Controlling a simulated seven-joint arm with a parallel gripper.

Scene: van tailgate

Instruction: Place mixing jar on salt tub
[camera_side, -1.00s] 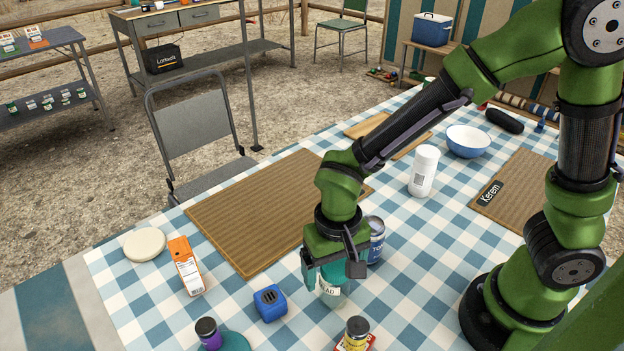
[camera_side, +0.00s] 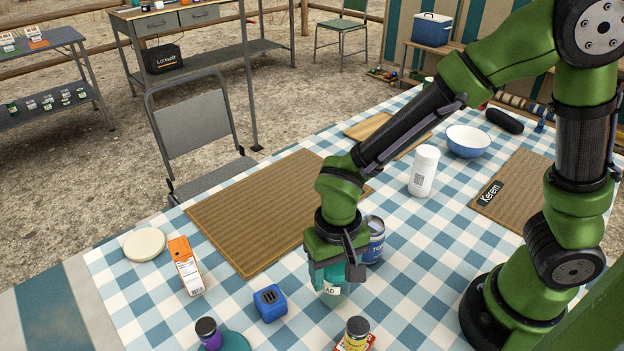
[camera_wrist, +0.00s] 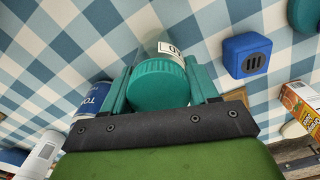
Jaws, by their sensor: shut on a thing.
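A pale jar with a teal lid, which I take as the mixing jar (camera_side: 331,290), stands on the checked cloth, its label partly readable as "AD". In the wrist view its lid (camera_wrist: 160,86) sits between my teal fingers. My gripper (camera_side: 337,270) points down and is shut on the jar near its lid; it also shows in the wrist view (camera_wrist: 160,75). A white cylinder, probably the salt tub (camera_side: 424,172), stands upright farther back to the right, apart from my gripper. Its print is too small to read; it also shows in the wrist view (camera_wrist: 42,152).
A blue can (camera_side: 374,240) stands close beside the jar. A blue cube (camera_side: 270,303), an orange carton (camera_side: 185,266), a yellow-labelled jar (camera_side: 356,335) and a purple jar (camera_side: 208,333) are around it. A brown mat (camera_side: 255,215) lies bare at left; a blue-white bowl (camera_side: 468,141) is behind.

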